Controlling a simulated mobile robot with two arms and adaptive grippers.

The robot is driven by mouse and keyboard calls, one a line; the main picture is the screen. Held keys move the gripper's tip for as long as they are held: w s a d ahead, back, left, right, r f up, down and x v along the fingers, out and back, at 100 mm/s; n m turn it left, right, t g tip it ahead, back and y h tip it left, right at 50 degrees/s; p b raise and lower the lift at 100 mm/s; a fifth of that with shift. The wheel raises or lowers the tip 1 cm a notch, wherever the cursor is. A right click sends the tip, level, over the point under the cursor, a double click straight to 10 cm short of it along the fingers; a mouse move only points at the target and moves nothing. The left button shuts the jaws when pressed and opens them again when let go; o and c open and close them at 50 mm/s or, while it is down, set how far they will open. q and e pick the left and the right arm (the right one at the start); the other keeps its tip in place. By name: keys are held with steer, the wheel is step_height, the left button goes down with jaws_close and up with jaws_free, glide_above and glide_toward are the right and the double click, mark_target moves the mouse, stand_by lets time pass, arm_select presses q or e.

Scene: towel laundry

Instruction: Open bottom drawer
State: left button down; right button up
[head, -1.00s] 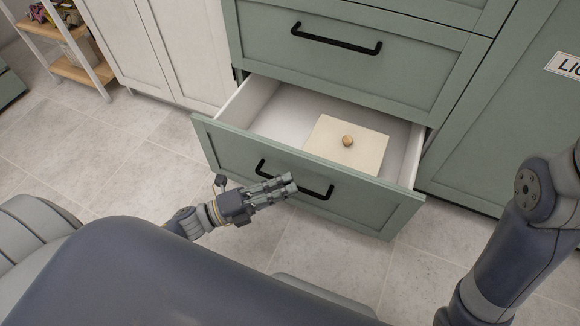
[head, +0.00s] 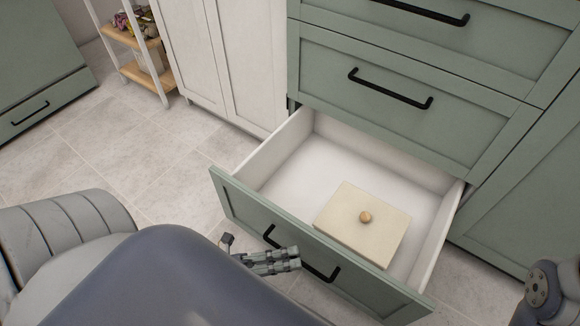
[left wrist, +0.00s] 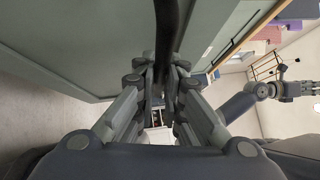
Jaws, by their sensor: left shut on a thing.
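The bottom drawer (head: 310,245) of the green cabinet stands well pulled out, its white inside showing. Its black bar handle (head: 318,275) is on the front panel, partly hidden behind my left gripper. My left gripper (head: 290,260) is at the middle of that handle and shut on it. In the left wrist view the dark handle (left wrist: 168,40) runs between the two fingers of the gripper (left wrist: 165,75). Only a piece of my right arm shows at the lower right of the head view; its gripper is out of view.
A cream box lid with a round wooden knob (head: 366,216) lies inside the drawer. Closed drawers with black handles (head: 390,88) are above. White cabinet doors (head: 210,60) and a shelf rack (head: 150,78) stand to the left. Tiled floor (head: 110,150) is clear at left.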

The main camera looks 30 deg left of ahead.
arm_select(q)
steer(key=c, duration=1.7)
jaws_free()
steer(key=v, duration=1.2)
